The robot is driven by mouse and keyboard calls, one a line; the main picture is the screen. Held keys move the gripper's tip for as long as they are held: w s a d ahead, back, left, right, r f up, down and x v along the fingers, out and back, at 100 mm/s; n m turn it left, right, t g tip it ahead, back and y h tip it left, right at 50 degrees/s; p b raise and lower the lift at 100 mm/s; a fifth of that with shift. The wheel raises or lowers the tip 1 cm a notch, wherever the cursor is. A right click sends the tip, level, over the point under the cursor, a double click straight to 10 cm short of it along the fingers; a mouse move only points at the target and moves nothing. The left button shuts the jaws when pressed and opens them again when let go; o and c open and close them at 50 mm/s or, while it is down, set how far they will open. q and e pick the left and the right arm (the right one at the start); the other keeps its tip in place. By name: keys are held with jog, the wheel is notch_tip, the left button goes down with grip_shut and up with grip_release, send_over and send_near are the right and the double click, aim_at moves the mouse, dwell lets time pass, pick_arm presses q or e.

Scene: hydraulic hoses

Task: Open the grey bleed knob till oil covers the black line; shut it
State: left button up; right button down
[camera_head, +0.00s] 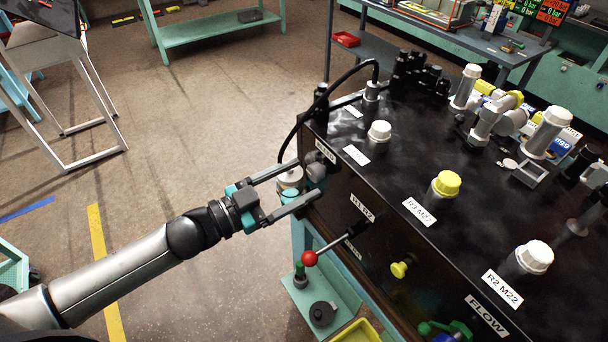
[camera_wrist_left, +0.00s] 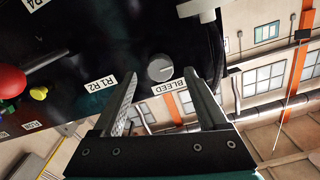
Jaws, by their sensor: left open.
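The grey bleed knob (camera_wrist_left: 160,67) is on the black front panel, above the label BLEED (camera_wrist_left: 168,88) in the left wrist view. In the head view it shows at the panel's left end (camera_head: 316,170). My left gripper (camera_head: 308,181) is open, its fingers pointing at the panel. In the left wrist view its fingertips (camera_wrist_left: 160,75) lie either side of the knob with gaps; I cannot tell how deep they reach. A pale jar (camera_head: 290,178) with a teal lower part hangs by the panel, partly hidden by the fingers. Its black line cannot be made out. My right gripper is out of view.
A red-balled lever (camera_head: 310,258) sticks out below the gripper, with a yellow knob (camera_head: 401,268) to its right. A black hose (camera_head: 318,107) loops from the black bench top to the jar.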

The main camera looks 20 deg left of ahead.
pick_arm(q)
jog(key=shift+x, duration=1)
grip_shut()
